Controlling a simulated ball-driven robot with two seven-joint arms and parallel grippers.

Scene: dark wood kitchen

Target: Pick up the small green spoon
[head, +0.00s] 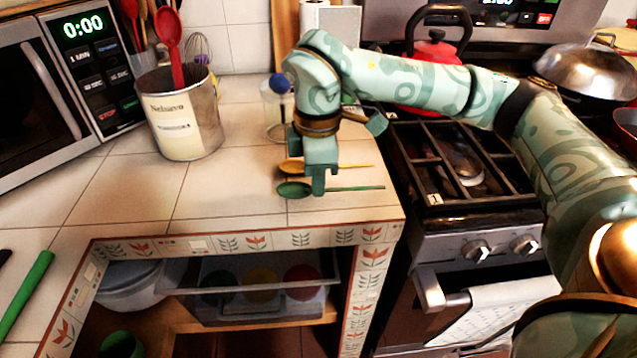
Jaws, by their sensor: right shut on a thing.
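The small green spoon (293,190) is on or just above the tiled counter near its right front corner. Its bowl points left and its thin handle runs right, to the counter's edge by the stove. My right gripper (318,187) reaches down from above and is shut on the green spoon, just right of the bowl. The fingers hide a short part of the handle. I cannot tell whether the spoon is clear of the tiles. A yellow-orange spoon (290,167) lies just behind it, partly hidden by my gripper. My left gripper is not in view.
A utensil can (180,115) with a red ladle stands behind left, near the microwave (40,100). A glass jar (273,120) is close behind my gripper. The stove grate (450,165) and red kettle (433,50) are right. The counter (225,195) left of the spoons is clear.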

